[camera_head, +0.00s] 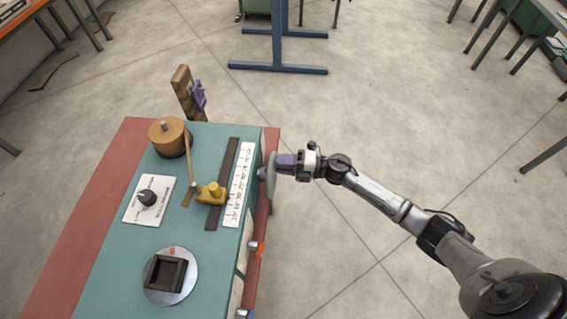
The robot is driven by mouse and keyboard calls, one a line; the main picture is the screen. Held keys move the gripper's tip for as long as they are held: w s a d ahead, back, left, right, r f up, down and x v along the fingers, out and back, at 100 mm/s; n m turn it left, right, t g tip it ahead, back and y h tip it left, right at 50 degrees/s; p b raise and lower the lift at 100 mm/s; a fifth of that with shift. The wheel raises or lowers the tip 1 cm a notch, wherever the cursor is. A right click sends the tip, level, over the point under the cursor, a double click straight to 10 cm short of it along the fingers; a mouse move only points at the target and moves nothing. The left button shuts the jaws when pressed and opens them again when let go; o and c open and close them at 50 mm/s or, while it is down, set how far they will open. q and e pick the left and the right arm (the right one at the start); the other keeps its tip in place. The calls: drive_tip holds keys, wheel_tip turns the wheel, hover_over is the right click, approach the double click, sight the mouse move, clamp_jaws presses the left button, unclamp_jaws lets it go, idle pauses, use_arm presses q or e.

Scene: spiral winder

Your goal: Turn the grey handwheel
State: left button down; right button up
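The grey handwheel (270,177) shows nearly edge-on at the right side of the teal-topped winder bench (120,262). My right gripper (279,163) reaches in from the right, and its purple-grey fingers are at the wheel's upper right rim. Whether the fingers are closed on the rim or only beside it cannot be told from this angle. My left gripper is not in view.
On the bench stand a brown drum (168,140), a yellow guide (211,193), a white scale (238,190), a black knob (148,197) and a round plate with a dark square frame (169,274). A wooden post (183,88) rises behind.

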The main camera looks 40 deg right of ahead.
drive_tip(key=shift+o, duration=1.6)
drive_tip(key=v, duration=1.3)
drive_tip(key=shift+s+d+b, duration=0.25)
drive_tip(key=shift+d+b, duration=0.1)
drive_tip(key=shift+b, duration=0.1)
